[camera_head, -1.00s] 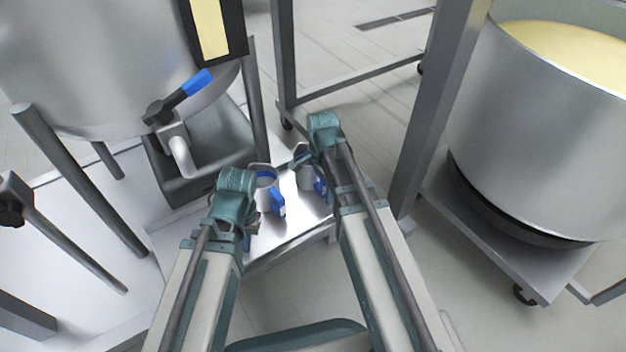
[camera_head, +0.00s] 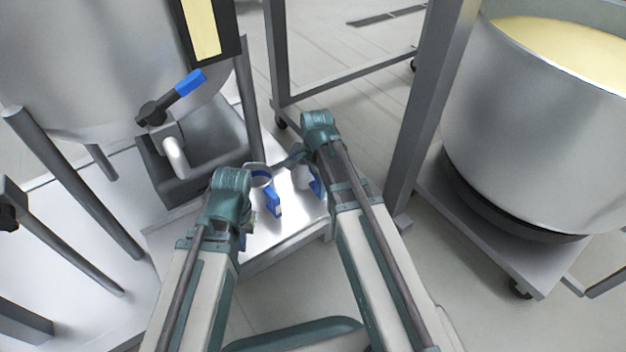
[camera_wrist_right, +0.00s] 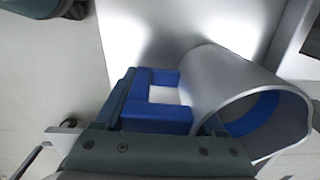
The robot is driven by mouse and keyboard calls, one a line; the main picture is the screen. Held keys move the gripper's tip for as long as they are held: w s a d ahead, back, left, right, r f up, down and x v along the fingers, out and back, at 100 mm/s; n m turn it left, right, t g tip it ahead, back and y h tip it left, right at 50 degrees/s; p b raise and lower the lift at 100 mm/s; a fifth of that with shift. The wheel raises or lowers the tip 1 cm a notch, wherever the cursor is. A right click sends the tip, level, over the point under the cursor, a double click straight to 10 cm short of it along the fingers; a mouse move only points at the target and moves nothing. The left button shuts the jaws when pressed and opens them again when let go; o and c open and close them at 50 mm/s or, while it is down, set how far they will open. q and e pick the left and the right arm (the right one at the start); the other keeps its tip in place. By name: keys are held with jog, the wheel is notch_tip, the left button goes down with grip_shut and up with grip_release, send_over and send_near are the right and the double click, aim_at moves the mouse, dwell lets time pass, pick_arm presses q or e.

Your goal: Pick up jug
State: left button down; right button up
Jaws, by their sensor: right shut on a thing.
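My right gripper (camera_wrist_right: 165,125) is shut on the blue handle (camera_wrist_right: 158,118) of a steel jug (camera_wrist_right: 235,90) in the right wrist view. The jug's open mouth faces the lower right, with a blue band inside. In the head view, my right gripper (camera_head: 298,158) is over the shelf. A blue handle (camera_head: 317,186) there is partly hidden by my right arm. A jug (camera_head: 260,172) with a blue handle (camera_head: 272,200) stands to its left on the shelf. My left gripper (camera_head: 244,222) is low beside that jug; its fingers are hidden, and a bit of blue shows below it.
The shiny metal shelf (camera_head: 285,225) lies below both arms. A steel tank (camera_head: 90,70) with a blue-handled valve (camera_head: 180,92) stands at the left. A grey post (camera_head: 425,120) rises close to my right arm. A large pot (camera_head: 545,130) of yellow contents stands right on a wheeled cart.

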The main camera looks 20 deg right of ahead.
notch_tip(320, 180, up, 10)
jog(key=p, duration=1)
jog(key=shift+r+p, duration=1.4)
jog(key=shift+r, duration=0.1)
